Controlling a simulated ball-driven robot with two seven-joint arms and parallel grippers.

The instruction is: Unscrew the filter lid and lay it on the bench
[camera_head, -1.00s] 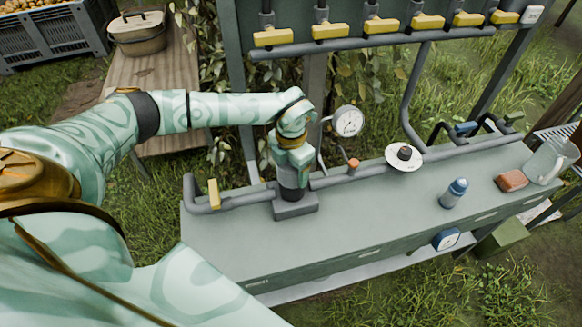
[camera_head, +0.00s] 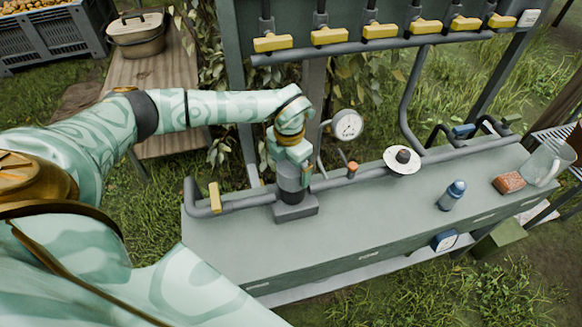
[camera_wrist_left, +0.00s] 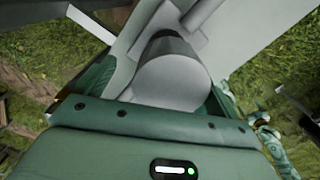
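The filter (camera_head: 293,198) is a grey upright cylinder on a square foot near the left end of the bench (camera_head: 330,240). My left gripper (camera_head: 291,172) points down over its top, and its fingers hide most of the lid in the head view. In the left wrist view the pale grey round lid (camera_wrist_left: 172,85) sits between the two green fingers, which appear closed against its sides. The lid appears to be still on the filter body.
A white dish with a dark knob (camera_head: 402,168), a blue bottle (camera_head: 452,195), a brown block (camera_head: 508,182) and a clear jug (camera_head: 546,164) stand toward the right. Pipes, a gauge (camera_head: 347,125) and a yellow-handled valve (camera_head: 214,197) flank the filter. The bench front and middle are clear.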

